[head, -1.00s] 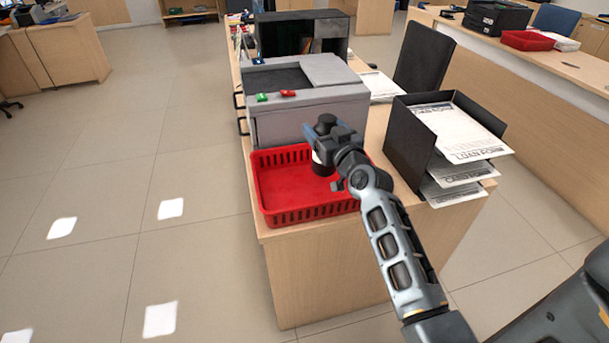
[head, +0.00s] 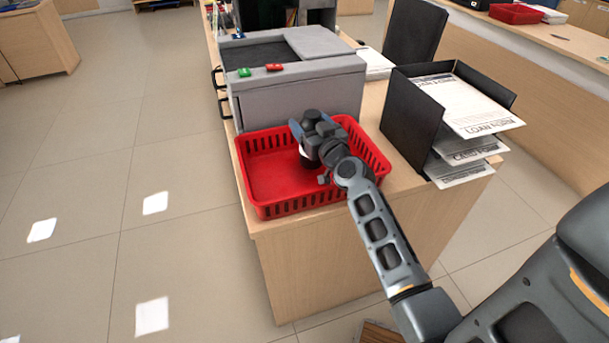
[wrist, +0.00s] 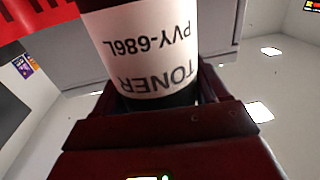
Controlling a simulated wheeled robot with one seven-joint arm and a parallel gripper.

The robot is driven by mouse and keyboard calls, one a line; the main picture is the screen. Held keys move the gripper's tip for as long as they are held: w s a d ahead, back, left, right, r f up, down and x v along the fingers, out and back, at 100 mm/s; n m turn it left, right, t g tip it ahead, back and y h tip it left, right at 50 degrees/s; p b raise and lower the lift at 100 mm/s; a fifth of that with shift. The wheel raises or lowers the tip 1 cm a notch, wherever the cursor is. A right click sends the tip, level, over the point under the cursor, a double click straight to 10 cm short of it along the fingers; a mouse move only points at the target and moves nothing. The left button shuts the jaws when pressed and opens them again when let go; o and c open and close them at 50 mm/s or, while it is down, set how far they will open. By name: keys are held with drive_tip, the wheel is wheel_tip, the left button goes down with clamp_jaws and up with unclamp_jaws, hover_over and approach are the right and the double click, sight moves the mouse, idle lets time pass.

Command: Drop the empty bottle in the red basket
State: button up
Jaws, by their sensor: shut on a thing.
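The bottle is black with a white label reading TONER PVY-686L; it fills the upper middle of the wrist view (wrist: 150,45). In the head view only a bit of its white label (head: 304,153) and dark end show below my gripper. My gripper (head: 308,132) is shut on the bottle. The red basket (head: 300,206) is a slotted plastic tray on the near end of the counter. The bottle appears over the basket's interior; its exact height there is hard to tell. The visible basket floor is empty. Red slotted plastic also shows at upper left in the wrist view.
A grey machine (head: 300,98) with green and red buttons stands right behind the basket. A black paper tray (head: 412,125) with printed forms stands to its right. The floor at left is clear.

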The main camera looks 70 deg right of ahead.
sight(311, 110)
drive_tip(key=shift+f, duration=0.5)
drive_tip(key=o, duration=1.3)
wheel_tip(311, 110, up, 5)
drive_tip(key=shift+s+f+p, duration=0.1)
drive_tip(key=shift+p, duration=1.1)
drive_tip(key=s+d+r+b, duration=0.4)
drive_tip(key=s+d+r, duration=0.1)
drive_tip(key=s, duration=0.5)
drive_tip(key=shift+d+r, duration=0.2)
drive_tip(key=shift+r, duration=0.4)
drive_tip(key=shift+s, duration=0.1)
